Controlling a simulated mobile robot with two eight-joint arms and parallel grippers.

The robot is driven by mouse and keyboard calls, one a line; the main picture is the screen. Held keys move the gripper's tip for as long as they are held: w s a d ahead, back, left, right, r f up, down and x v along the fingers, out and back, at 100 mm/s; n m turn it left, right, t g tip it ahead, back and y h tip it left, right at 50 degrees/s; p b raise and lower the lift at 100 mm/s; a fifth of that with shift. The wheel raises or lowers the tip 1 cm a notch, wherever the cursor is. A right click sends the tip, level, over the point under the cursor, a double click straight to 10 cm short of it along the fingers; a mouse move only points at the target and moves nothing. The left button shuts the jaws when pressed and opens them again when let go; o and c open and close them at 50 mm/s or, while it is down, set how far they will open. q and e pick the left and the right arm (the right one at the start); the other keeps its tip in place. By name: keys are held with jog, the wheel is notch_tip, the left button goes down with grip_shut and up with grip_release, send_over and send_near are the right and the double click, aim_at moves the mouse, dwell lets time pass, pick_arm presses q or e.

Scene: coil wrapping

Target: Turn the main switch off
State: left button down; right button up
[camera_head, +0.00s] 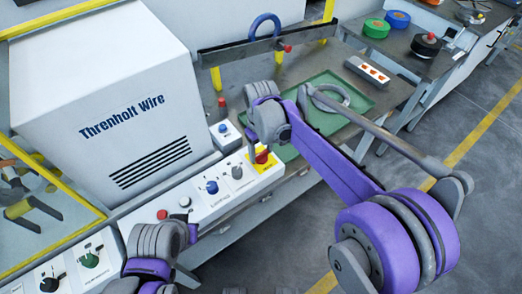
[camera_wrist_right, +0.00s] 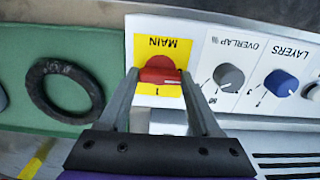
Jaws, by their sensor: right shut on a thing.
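The main switch is a red knob (camera_wrist_right: 160,72) on a yellow plate marked MAIN (camera_wrist_right: 157,47), at the end of the white control panel (camera_wrist_right: 205,50). In the head view the red knob (camera_head: 262,155) is partly hidden by my right gripper (camera_head: 255,150). In the wrist view my right gripper (camera_wrist_right: 160,80) has a finger on each side of the knob and is shut on it. A "1" shows on the plate below the knob; the knob's exact setting is unclear. My left arm's end (camera_head: 188,230) is low at the left, over the panel's near side; its fingers are not clear.
A grey OVERLAP dial (camera_wrist_right: 228,77) and a blue LAYERS dial (camera_wrist_right: 281,83) sit beside the switch. The white Threnholt Wire machine (camera_head: 110,100) stands at left.

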aim_at(261, 153)
jog(key=o, duration=1.4)
notch_tip(261, 153, up, 11)
jog(key=shift+f+p, duration=0.1)
jog(key=shift+p, duration=0.3)
jog(key=s+d+m+t+p, duration=0.2)
jog(key=s+d+m+t, duration=0.15)
jog(key=s+d, duration=0.75)
jog(key=s+d+f+m, duration=0.1)
jog(key=s+d+f, duration=0.1)
jog(key=s, duration=0.1)
jog(key=s+d+f+m+t, duration=0.1)
jog(key=s+d+f, duration=0.1)
jog(key=s, duration=0.2)
jog(key=s+d+f+m+t+p, duration=0.1)
jog(key=s+d+f+m, duration=0.1)
jog(key=s, duration=0.2)
jog(key=shift+s+d+f, duration=0.1)
jog(key=shift+d, duration=0.25)
